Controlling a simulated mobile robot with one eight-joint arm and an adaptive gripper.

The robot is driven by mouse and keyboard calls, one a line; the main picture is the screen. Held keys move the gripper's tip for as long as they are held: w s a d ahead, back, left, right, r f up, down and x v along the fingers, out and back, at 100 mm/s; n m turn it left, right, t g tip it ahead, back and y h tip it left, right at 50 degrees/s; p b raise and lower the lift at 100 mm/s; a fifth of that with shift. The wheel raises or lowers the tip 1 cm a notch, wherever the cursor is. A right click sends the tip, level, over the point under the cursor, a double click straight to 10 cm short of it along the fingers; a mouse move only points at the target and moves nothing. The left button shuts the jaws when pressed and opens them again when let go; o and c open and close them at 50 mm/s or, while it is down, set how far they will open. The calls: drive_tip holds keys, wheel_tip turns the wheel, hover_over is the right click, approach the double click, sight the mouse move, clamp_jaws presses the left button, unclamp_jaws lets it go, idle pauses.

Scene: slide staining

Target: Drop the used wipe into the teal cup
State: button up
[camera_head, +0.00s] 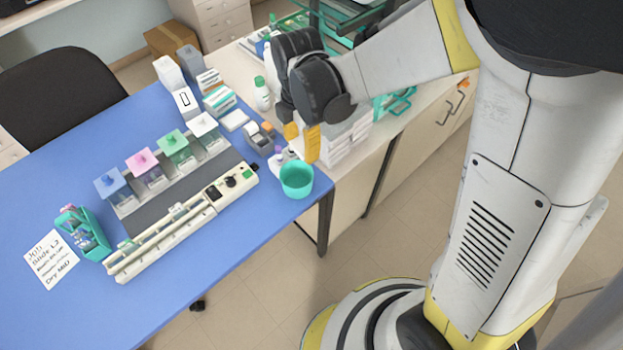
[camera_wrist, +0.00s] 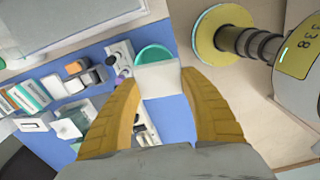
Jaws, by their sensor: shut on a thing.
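The teal cup (camera_head: 297,178) stands upright at the right corner of the blue table in the head view. Part of its teal rim and interior also shows in the wrist view (camera_wrist: 153,54). My gripper (camera_head: 302,142), with yellow fingers, is above and just behind the cup in the head view. In the wrist view, my gripper (camera_wrist: 161,84) is shut on a white, flat wipe (camera_wrist: 160,77). The wipe covers the lower part of the cup in that view. I cannot make out the wipe clearly in the head view.
A staining rack with coloured-lid jars (camera_head: 174,145) and a long white device (camera_head: 180,228) fill the table's middle. A tape dispenser (camera_head: 261,138) and a green-capped bottle (camera_head: 262,94) stand near my gripper. A teal slide holder (camera_head: 85,233) is at the left.

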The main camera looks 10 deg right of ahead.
wheel_tip(320, 180, down, 6)
drive_tip(key=b, duration=0.4)
drive_tip(key=shift+w+a, duration=0.15)
drive_tip(key=shift+a, duration=0.05)
drive_tip(key=o, duration=1.3)
wheel_tip(320, 180, up, 12)
